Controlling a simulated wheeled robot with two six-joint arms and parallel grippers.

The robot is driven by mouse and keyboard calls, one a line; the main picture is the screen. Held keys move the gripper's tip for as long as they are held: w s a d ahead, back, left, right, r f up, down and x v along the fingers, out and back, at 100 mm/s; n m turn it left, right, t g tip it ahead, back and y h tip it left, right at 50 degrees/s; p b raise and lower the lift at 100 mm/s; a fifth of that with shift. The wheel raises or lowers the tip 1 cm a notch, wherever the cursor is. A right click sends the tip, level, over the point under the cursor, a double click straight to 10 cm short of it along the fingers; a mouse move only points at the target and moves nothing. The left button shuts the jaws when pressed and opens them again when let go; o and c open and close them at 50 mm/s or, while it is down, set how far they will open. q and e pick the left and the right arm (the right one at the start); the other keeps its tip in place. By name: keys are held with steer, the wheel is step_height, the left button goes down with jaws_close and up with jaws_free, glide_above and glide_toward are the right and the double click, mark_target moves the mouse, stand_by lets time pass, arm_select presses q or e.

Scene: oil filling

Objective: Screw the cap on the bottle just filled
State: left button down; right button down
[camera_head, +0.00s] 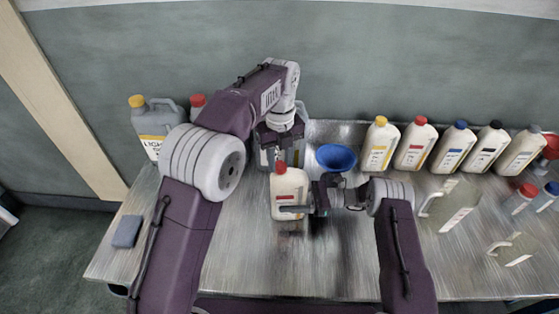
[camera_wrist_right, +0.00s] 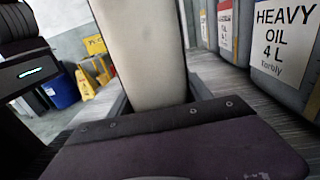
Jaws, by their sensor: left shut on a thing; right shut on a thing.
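A cream bottle (camera_head: 287,193) with a red label stands upright at the middle of the table. A red cap (camera_head: 280,168) sits at its mouth; I cannot tell how tightly it is seated. My left gripper (camera_head: 281,159) comes down from above and is shut on the cap, its fingertips partly hidden. My right gripper (camera_head: 296,208) comes from the right, shut around the bottle's body. In the right wrist view the bottle's pale side (camera_wrist_right: 140,50) rises in front of my gripper.
A blue funnel (camera_head: 336,157) lies just right of the bottle. Grey oil jugs, one labelled heavy oil (camera_wrist_right: 285,45), stand behind. Several capped bottles (camera_head: 416,144) line the back right. A grey block (camera_head: 127,231) lies at left. The front right table (camera_head: 470,280) has free room.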

arm_select(q)
steer(key=m, duration=0.4)
steer(key=shift+m, duration=0.4)
steer(key=c, duration=1)
jaws_free()
steer(key=shift+c, duration=0.2)
steer(key=shift+r, duration=2.25)
